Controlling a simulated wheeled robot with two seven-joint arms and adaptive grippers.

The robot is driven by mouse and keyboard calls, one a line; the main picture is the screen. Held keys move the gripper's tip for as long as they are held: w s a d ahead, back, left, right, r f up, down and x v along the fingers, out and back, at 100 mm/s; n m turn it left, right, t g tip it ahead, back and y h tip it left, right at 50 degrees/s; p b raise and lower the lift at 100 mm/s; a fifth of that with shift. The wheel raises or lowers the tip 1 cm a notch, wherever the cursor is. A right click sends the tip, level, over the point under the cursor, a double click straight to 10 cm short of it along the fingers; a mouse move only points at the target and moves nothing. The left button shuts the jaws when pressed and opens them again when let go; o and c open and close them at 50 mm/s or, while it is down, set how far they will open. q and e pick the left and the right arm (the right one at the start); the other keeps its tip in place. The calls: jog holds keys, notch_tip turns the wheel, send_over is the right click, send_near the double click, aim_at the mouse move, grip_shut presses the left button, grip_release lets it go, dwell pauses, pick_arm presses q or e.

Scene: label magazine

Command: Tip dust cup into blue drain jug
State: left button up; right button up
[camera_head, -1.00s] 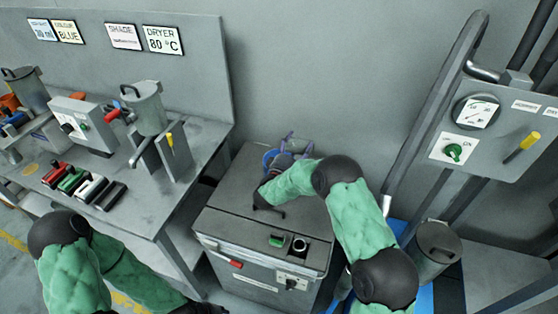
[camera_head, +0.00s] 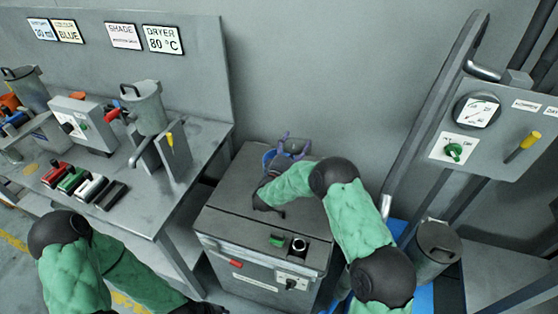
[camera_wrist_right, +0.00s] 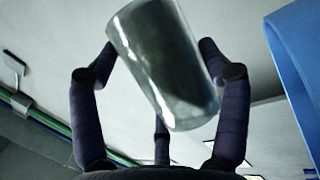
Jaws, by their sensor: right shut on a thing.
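My right gripper (camera_head: 285,147), with dark purple fingers, is over the back of the grey machine cabinet. In the right wrist view its fingers are shut around a clear, greyish dust cup (camera_wrist_right: 165,62), which is tilted. In the head view the cup (camera_head: 297,148) is small and partly hidden by the fingers. A blue curved wall, apparently the jug (camera_wrist_right: 298,75), shows at the right of the wrist view, apart from the cup. The cup's contents cannot be made out. My left gripper is out of view.
The grey cabinet (camera_head: 228,222) has buttons on its front edge. A workbench (camera_head: 140,215) at left holds a lidded metal pot (camera_head: 147,108) and several coloured cartridges. A lidded bin (camera_head: 436,252) and a control panel (camera_head: 490,125) are at right.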

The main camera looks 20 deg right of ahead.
aim_at(289, 140)
jog(key=shift+a+f+n, duration=0.15)
jog(key=shift+f+n, duration=0.1)
jog(key=shift+n, duration=0.35)
jog(key=shift+w+a+r+n+t+y+p, duration=0.15)
jog(key=shift+r+n+t+p, duration=0.1)
jog(key=shift+r+n+t, duration=0.25)
jog(key=shift+a+r+n+t+y+p, duration=0.1)
jog(key=shift+r+n+t+y+p, duration=0.15)
jog(key=shift+r+n, duration=0.3)
dwell(0.5)
jog(key=shift+w+a+r+n+t+y, duration=0.1)
jog(key=shift+a+n+t, duration=0.2)
jog(key=shift+n, duration=0.45)
jog(key=shift+w+a+r+n+t+y, duration=0.15)
jog(key=shift+n+t, duration=0.25)
jog(key=shift+n, duration=0.35)
jog(key=shift+a+r+n+t+y, duration=0.1)
jog(key=shift+a+n+t, duration=0.2)
jog(key=shift+n, duration=0.45)
dwell(0.4)
jog(key=shift+w+a+r+n+t+y+p, duration=0.1)
jog(key=shift+a+r+n+t+y+p, duration=0.1)
jog(key=shift+r+n+t+y, duration=0.35)
jog(key=shift+a+r+n+t+p, duration=0.15)
jog(key=shift+r+n, duration=0.2)
jog(key=shift+n, duration=0.4)
